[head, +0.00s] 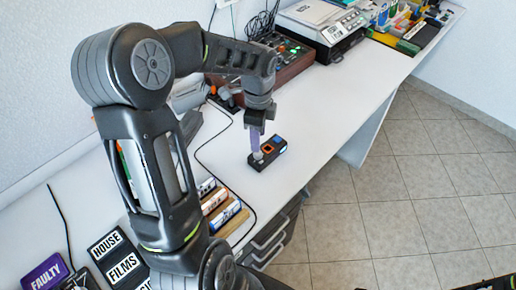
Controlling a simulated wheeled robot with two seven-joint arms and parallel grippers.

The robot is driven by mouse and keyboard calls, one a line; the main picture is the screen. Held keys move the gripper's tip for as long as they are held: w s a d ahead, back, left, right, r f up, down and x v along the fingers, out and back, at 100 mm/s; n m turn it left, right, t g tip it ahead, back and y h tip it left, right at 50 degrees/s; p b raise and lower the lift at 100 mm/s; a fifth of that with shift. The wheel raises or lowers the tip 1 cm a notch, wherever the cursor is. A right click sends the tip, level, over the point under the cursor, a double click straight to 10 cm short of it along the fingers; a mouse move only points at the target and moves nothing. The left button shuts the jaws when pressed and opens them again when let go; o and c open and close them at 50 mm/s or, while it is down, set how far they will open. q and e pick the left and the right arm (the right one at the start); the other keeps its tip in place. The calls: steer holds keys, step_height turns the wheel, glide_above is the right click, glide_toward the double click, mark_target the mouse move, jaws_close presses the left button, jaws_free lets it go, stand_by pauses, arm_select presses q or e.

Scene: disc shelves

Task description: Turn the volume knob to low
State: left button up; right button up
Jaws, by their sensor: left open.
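A pale round part, possibly the knob, shows at the fingertips. The fingers cover much of it, so I cannot tell its setting or whether they touch it. My right gripper is not in view.
A wooden-sided box with knobs (290,62) and a printer (322,25) stand behind. Rolls in a wooden holder (222,212) lie near the front edge. Black labelled boxes (118,258) and a purple one (45,272) are at lower left. The table right of the device is clear.

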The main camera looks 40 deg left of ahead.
mark_target(258, 155)
arm_select(q)
step_height(258, 155, down, 6)
steer(key=shift+f, duration=0.2)
jaws_close()
stand_by(0.5)
